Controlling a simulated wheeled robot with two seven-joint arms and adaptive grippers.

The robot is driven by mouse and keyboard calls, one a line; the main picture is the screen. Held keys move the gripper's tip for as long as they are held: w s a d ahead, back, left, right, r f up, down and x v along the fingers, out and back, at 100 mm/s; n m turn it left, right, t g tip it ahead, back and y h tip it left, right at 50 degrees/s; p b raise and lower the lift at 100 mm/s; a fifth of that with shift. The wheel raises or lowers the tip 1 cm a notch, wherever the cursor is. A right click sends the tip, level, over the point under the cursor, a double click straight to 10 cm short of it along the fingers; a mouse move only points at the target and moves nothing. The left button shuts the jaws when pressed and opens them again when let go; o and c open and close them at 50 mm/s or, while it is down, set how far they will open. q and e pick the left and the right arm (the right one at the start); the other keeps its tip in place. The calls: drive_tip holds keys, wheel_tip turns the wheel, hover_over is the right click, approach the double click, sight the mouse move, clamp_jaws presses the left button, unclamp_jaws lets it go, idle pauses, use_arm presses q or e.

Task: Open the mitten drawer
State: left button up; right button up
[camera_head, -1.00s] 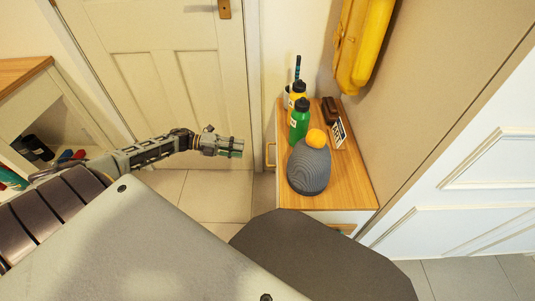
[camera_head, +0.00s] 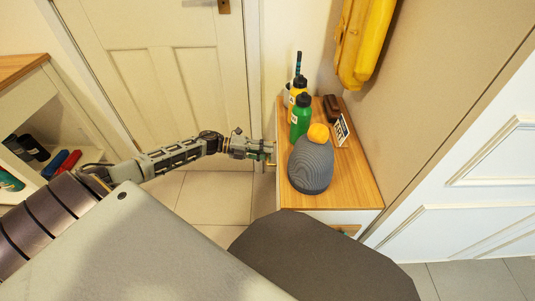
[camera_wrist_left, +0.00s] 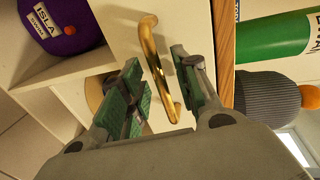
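The mitten drawer's cream front (camera_wrist_left: 120,22) carries a gold bar handle (camera_wrist_left: 160,80) in the left wrist view. No drawer label is readable. In the head view, my left gripper (camera_head: 270,151) is at the left side of the wood-topped cabinet (camera_head: 352,185), where the handle is mostly hidden by the gripper. In the left wrist view, my left gripper (camera_wrist_left: 156,62) is open. Its green-padded fingers stand on either side of the handle, with gaps visible, so it is not clamped. My right gripper is not in view.
On the cabinet top stand a green bottle (camera_head: 301,118), a grey knit hat with an orange pompom (camera_head: 311,165), and a small sign (camera_head: 341,130). A purple bag (camera_wrist_left: 62,30) sits in an open cubby beside the drawer. A door (camera_head: 160,80) stands behind.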

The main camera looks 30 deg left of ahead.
use_arm(q)
drive_tip(key=shift+w+d+f, duration=0.1)
drive_tip(key=shift+w+d, duration=0.1)
drive_tip(key=shift+d, duration=0.15)
clamp_jaws()
